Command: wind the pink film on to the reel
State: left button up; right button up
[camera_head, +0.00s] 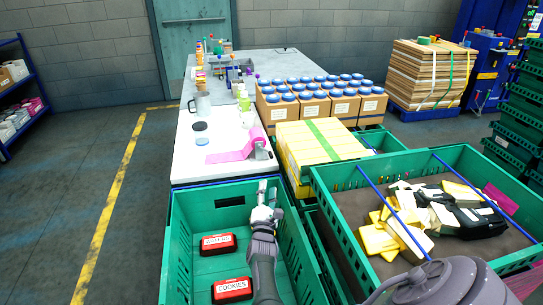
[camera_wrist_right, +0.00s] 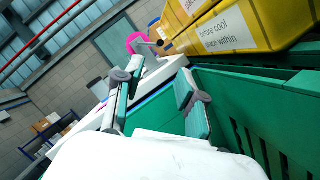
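The pink film (camera_head: 228,156) lies as a flat strip on the white table near its front right corner. It runs up to a pink roll (camera_head: 256,136) by a small grey holder (camera_head: 262,150); which part is the reel I cannot tell. In the right wrist view a pink ring (camera_wrist_right: 136,42) shows beyond the fingers. My right gripper (camera_head: 267,187) is over the far end of the green crate, just short of the table edge and apart from the film. Its fingers (camera_wrist_right: 160,68) are spread with nothing between them. My left gripper is not in view.
The green crate (camera_head: 179,262) below my right arm holds red cookie packs (camera_head: 218,244). Yellow boxes (camera_head: 318,143) and blue-lidded cartons (camera_head: 281,108) stand right of the table. A larger green crate (camera_head: 407,160) holds loose packs. A cup (camera_head: 201,134) and mug (camera_head: 200,104) stand on the table.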

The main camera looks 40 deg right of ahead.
aim_at(271, 157)
jog(key=b+x, duration=0.8)
jog(key=x, duration=0.5)
jog(key=shift+f, duration=0.1)
jog(key=shift+w+d+r, duration=0.25)
jog(key=shift+w, duration=0.05)
jog(key=shift+c, duration=0.2)
grip_shut()
